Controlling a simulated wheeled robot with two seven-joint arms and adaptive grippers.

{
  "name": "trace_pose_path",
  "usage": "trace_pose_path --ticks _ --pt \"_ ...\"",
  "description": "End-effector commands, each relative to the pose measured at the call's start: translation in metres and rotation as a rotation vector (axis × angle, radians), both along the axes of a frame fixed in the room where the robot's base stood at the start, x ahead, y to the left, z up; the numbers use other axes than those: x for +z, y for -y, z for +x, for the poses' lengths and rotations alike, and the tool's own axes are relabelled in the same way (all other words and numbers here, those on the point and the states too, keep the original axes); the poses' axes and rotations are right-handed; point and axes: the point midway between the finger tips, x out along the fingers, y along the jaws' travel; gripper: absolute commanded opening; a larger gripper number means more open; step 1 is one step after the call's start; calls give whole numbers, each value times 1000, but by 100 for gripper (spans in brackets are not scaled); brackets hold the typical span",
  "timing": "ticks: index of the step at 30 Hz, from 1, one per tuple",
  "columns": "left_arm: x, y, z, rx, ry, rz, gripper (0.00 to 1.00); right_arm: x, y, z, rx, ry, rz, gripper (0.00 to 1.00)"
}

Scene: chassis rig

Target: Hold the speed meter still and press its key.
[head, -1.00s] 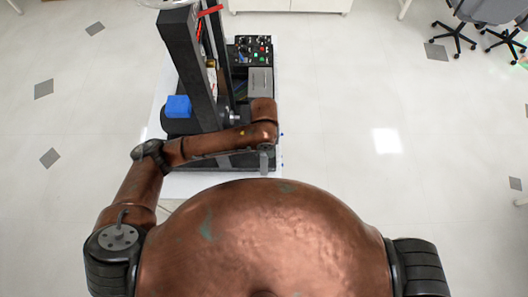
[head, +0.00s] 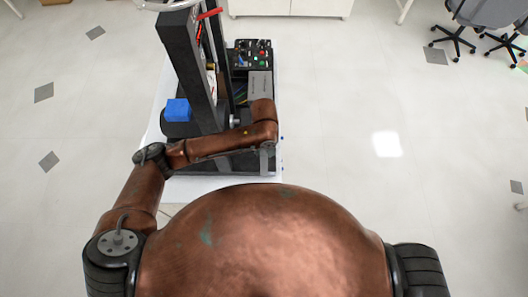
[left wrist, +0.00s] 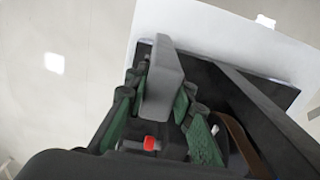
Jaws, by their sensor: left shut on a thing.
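In the left wrist view a grey slab, which looks to be the speed meter (left wrist: 163,78), stands between the green-padded fingers of my left gripper (left wrist: 158,100). The fingers are shut on it, one on each side. A small red part (left wrist: 151,142), which may be its key, shows near the fingers; I cannot tell whether it belongs to the meter. In the head view my left forearm reaches over the front of the rig and hides most of the gripper. My right gripper is not in view.
The rig's black post (head: 188,70) rises beside my left arm. A blue block (head: 178,109) sits at its left, and a panel with coloured buttons (head: 252,54) lies behind. The rig stands on a white surface (head: 200,187). Open floor lies to the right.

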Motion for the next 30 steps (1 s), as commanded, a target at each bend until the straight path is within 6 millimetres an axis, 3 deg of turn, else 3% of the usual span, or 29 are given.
trace_pose_path --ticks 30 --pt "-26 0 29 -1 1 0 0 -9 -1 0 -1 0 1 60"
